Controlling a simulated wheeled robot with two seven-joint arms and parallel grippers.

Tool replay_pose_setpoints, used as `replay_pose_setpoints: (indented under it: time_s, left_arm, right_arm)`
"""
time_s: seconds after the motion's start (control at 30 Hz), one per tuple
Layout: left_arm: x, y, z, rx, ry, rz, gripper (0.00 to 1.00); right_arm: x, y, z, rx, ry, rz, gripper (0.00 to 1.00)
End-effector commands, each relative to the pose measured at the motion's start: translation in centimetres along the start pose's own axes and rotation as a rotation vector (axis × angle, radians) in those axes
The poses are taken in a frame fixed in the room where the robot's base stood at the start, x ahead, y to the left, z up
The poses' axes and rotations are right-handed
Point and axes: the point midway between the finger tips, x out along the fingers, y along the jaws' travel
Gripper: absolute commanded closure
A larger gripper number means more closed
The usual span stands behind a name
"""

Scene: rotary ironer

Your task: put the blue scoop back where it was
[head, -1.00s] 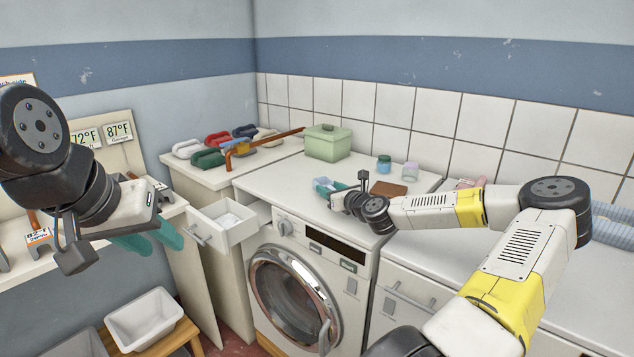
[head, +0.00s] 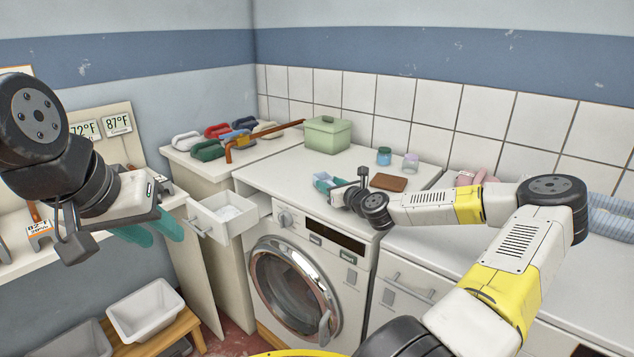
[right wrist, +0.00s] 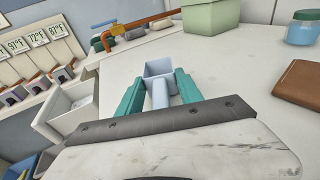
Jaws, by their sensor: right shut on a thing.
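The light blue scoop (right wrist: 160,93) is in my right gripper (right wrist: 160,79), its handle between the two teal fingers and its square cup pointing away. In the head view the right gripper (head: 333,183) is over the white top of the washing machine (head: 295,290); the scoop is small and partly hidden there. Whether the scoop touches the top is not clear. An open white drawer (head: 222,232) left of the washer holds white powder (head: 228,212). My left gripper (head: 152,232) is empty, its teal fingers apart, at the left by the shelf.
A green lidded box (head: 328,136), small jars (head: 384,157) and a brown wallet-like item (head: 388,182) stand on the tops behind the right gripper. An orange-brown bar (head: 265,137) and several coloured rolls (head: 208,150) are at the back left. A white bin (head: 146,308) sits low left.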

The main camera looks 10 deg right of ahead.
Motion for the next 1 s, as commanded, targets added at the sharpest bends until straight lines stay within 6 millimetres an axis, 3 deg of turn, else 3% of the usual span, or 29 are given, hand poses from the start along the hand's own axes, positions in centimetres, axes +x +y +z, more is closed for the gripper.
replay_pose_setpoints:
  time_s: [0.83,0.87,1.0]
  left_arm:
    - [0.0,0.0,0.0,0.000,0.000,0.000,0.64]
    - [0.0,0.0,0.0,0.000,0.000,0.000,0.64]
    - [0.0,0.0,0.0,0.000,0.000,0.000,0.64]
  right_arm:
    - [0.1,0.1,-1.8,0.006,0.010,0.004,0.97]
    - [0.1,0.2,-1.8,0.007,0.010,0.005,0.55]
    - [0.1,0.2,-1.8,0.008,0.011,0.006,0.32]
